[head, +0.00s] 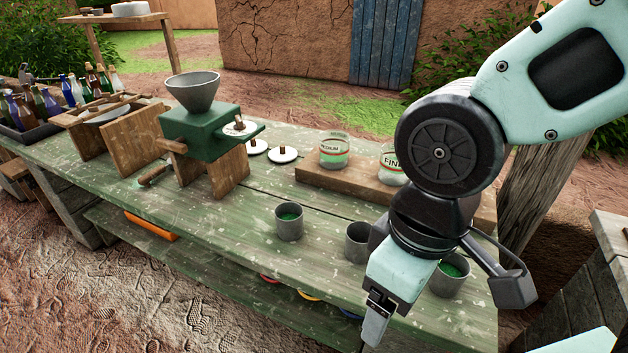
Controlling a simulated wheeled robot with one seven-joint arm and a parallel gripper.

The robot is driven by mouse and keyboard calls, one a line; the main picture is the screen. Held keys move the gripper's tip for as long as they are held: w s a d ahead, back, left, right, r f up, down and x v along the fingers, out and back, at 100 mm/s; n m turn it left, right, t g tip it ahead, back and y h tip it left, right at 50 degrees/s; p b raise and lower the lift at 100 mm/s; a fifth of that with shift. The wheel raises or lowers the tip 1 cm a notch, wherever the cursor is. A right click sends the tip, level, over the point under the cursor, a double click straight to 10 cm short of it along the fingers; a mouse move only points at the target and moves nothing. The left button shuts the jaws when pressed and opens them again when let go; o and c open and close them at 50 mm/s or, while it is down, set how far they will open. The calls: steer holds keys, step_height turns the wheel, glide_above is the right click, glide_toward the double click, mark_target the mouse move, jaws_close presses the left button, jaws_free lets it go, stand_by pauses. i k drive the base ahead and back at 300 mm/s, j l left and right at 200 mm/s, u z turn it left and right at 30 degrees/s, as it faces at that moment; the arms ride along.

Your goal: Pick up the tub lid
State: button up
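A round white lid with a small brown knob (284,155) lies flat on the green bench, right of the green grinder. A second white lid (256,147) lies just left of it, and a similar pale disc with a knob (240,127) sits on the grinder's side arm. Two tubs, one labelled MEDIUM (334,150) and one labelled FINE (391,166), stand on a wooden board behind. My gripper (376,318) points down at the bench's front right, well apart from the lids. It is seen side-on, so its opening is hidden, and nothing shows in it.
Grey cups with green contents stand near my gripper: one at the left (289,222), one in the middle (357,243), one at the right (448,279). The green grinder with its grey funnel (194,92) stands left of the lids. The bench front between grinder and cups is clear.

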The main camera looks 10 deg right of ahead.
mark_target(283, 154)
steer(key=z, duration=0.5)
steer(key=j+z, duration=0.6)
steer(key=z, duration=0.25)
steer(key=j+z, duration=0.55)
steer(key=z, duration=0.25)
steer(key=k+j, duration=0.1)
steer(key=j, duration=0.35)
steer(key=k+j+z, duration=0.15)
steer(key=j, duration=0.25)
steer(key=k+j, duration=0.15)
steer(key=j, duration=0.3)
steer(key=k+j+z, duration=0.1)
steer(key=j, duration=0.3)
steer(key=k+j, duration=0.2)
steer(key=j, duration=0.2)
steer(key=k+j+z, duration=0.15)
steer(key=j, duration=0.25)
